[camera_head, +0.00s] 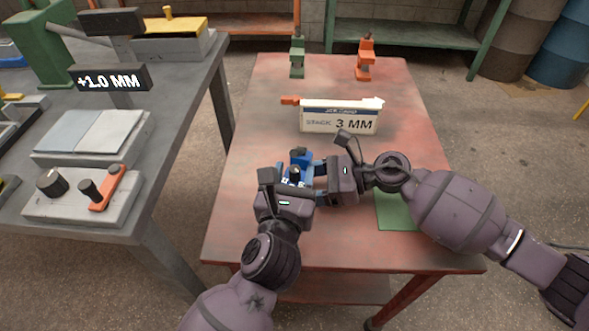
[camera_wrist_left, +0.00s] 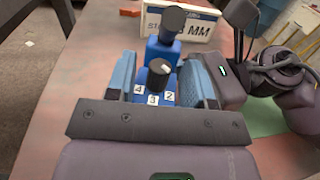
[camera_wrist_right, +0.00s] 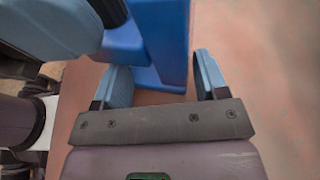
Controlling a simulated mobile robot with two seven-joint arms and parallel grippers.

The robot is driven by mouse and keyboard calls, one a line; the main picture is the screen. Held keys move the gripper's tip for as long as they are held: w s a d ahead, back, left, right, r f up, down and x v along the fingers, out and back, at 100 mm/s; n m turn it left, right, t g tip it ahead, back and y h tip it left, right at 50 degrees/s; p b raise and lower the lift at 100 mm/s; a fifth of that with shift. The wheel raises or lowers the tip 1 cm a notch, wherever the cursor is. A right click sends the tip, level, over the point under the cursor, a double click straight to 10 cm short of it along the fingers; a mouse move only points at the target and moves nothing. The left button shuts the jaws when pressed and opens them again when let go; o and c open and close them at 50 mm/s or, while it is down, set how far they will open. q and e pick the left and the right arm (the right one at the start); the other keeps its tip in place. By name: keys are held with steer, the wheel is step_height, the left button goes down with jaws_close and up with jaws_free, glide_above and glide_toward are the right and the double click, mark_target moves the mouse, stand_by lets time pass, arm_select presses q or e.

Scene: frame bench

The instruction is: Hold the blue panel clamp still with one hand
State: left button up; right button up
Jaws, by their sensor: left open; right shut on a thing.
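The blue panel clamp (camera_head: 300,157) stands on the red table, partly hidden by my grippers. In the left wrist view the blue clamp (camera_wrist_left: 160,53) shows a black knob over a dial marked 4, 3, 2 and a taller black-topped post behind. My left gripper (camera_head: 296,178) is open, with one finger on each side of the dial part. My right gripper (camera_head: 317,180) comes from the right and is shut on the clamp's blue body. In the right wrist view the blue body (camera_wrist_right: 162,40) passes between the fingers.
A "STACK 3 MM" sign (camera_head: 340,121) stands behind the clamp. A green clamp (camera_head: 297,58) and an orange clamp (camera_head: 365,60) stand at the far edge. A green mat (camera_head: 393,215) lies under my right arm. A grey bench (camera_head: 145,185) with a "+1.0 MM" display (camera_head: 108,77) stands left.

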arm_select(q)
steer(key=shift+w+d+f, duration=0.1)
steer(key=shift+w+f, duration=0.1)
steer(key=shift+w, duration=0.3)
jaws_close()
steer(key=shift+m+h, duration=0.4)
steer(key=shift+h, duration=0.2)
steer(key=shift+m+g+h, duration=0.6)
steer(key=shift+m+h, duration=0.4)
steer(key=shift+h, duration=0.8)
jaws_free()
